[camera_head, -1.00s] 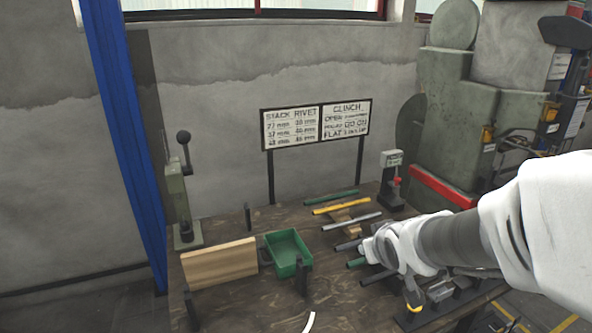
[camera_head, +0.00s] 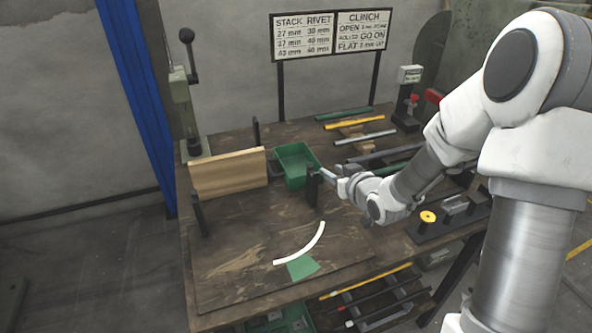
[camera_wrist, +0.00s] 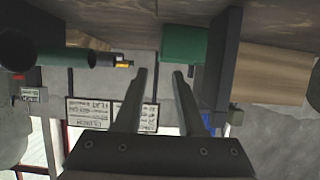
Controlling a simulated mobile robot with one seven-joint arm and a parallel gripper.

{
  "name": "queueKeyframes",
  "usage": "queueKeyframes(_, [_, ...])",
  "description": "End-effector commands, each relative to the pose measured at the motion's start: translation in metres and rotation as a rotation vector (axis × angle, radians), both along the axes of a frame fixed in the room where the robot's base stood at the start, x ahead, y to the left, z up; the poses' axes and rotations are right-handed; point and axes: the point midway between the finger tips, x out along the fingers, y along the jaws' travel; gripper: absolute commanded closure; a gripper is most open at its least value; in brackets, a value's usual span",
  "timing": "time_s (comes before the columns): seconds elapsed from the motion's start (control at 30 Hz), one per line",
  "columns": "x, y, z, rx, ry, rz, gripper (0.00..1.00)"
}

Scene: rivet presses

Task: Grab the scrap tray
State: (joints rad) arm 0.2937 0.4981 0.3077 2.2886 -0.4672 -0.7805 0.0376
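The scrap tray is likely the green open-topped tray (camera_head: 283,165) on the workbench, between the wooden board and my gripper. Its inside looks empty. In the wrist view, which looks upside down, the green tray (camera_wrist: 184,43) shows ahead of the fingertips, offset toward the right finger. My gripper (camera_head: 330,172) is at the tray's right side, close to a dark upright post. In the wrist view my gripper (camera_wrist: 160,72) has its two fingers apart with nothing between them. Contact with the tray is not visible.
A dark post (camera_head: 312,187) stands at the tray's near right corner. A wooden board (camera_head: 228,173) stands left of it. Several rods, including a yellow one (camera_head: 353,123), lie behind.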

Motion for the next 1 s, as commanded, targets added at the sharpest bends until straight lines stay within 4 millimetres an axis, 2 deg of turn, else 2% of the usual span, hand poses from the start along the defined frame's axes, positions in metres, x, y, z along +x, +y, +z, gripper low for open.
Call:
queueKeyframes(0.1, [0.022, 0.010, -0.013, 0.001, 0.000, 0.002, 0.61])
queueKeyframes(0.3, [0.053, 0.022, -0.025, 0.000, 0.001, 0.000, 0.61])
queueKeyframes(0.57, [0.069, 0.029, -0.030, -0.001, 0.002, -0.001, 0.61])
queueKeyframes(0.9, [0.107, 0.045, -0.037, -0.001, 0.001, -0.001, 0.61])
queueKeyframes(1.0, [0.113, 0.047, -0.039, -0.001, 0.002, -0.001, 0.61])
